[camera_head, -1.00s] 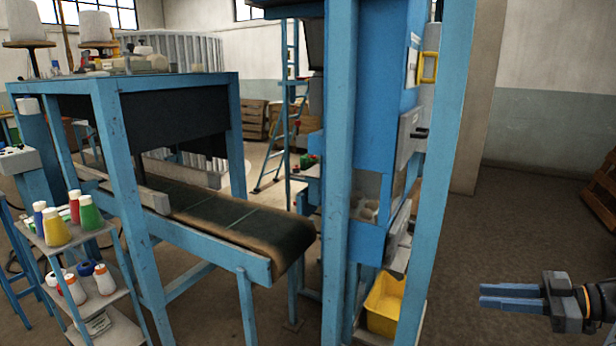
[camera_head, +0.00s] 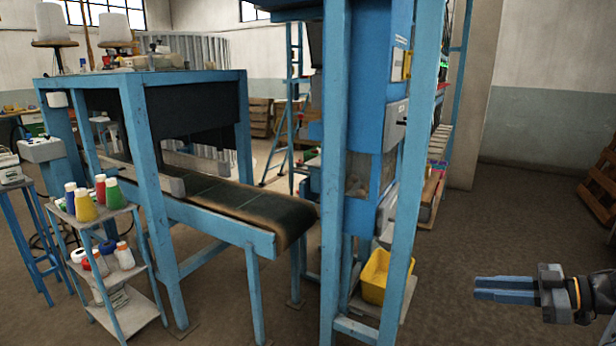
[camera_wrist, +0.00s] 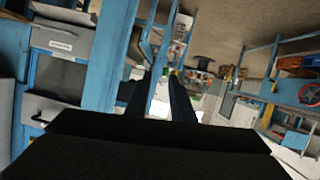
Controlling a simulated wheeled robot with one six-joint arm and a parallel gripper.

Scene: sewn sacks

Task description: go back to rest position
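My gripper (camera_head: 477,289) hangs at the lower right of the head view, pointing left, over bare floor. Its two dark fingers also show in the wrist view (camera_wrist: 160,84), apart with a gap between them and nothing held. In the head view it is clear of the blue machine frame to its left. No sack shows at the gripper.
A blue machine (camera_head: 366,90) stands at centre with a yellow bin (camera_head: 376,277) low in its frame. A conveyor (camera_head: 235,204) and a shelf cart with bottles (camera_head: 110,227) are at left. A wooden pallet (camera_head: 600,190) leans at far right. Floor at right is clear.

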